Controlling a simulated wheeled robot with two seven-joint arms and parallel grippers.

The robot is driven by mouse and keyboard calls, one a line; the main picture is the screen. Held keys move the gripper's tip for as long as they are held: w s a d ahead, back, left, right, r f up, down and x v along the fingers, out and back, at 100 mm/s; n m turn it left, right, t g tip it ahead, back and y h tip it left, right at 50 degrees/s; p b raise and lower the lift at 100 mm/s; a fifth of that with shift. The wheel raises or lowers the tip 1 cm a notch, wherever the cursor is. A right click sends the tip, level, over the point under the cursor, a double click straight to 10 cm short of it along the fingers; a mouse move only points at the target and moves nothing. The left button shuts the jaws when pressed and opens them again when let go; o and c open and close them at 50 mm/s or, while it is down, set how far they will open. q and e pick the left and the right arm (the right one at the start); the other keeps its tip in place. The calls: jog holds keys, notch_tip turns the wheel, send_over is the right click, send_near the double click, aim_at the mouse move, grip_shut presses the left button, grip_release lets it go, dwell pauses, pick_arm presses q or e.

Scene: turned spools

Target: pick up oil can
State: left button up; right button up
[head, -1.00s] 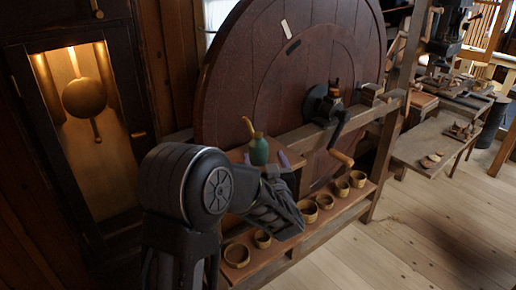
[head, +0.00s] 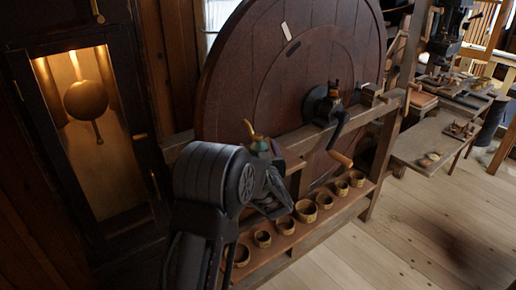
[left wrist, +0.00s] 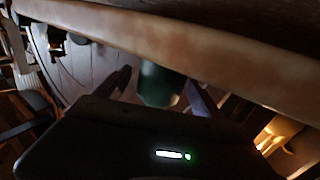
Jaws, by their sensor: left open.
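The oil can has a dark green body with a brass-coloured spout (head: 249,129) in the head view. It stands by the large dark wheel, and its lower part is hidden behind my left gripper (head: 263,151). In the left wrist view the green oil can body (left wrist: 157,84) shows between the two fingers of my left gripper (left wrist: 157,88). The fingers are apart, one on each side of the can. I cannot tell whether either finger touches it. My right gripper is in neither view.
Several small wooden cups (head: 306,210) stand in a row on a low shelf (head: 327,217). A crank handle (head: 341,158) juts out by the big wheel (head: 239,88). A lit clock case (head: 92,130) stands at left.

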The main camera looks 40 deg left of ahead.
aim_at(259, 135)
pick_arm(q)
jog(key=shift+w+a, duration=0.1)
jog(key=shift+a, duration=0.05)
jog(key=shift+c, duration=0.3)
jog(key=c, duration=1.5)
notch_tip(259, 135, up, 10)
jog(key=shift+r+b, duration=0.1)
jog(key=shift+b, duration=0.5)
jog(key=shift+c, duration=0.2)
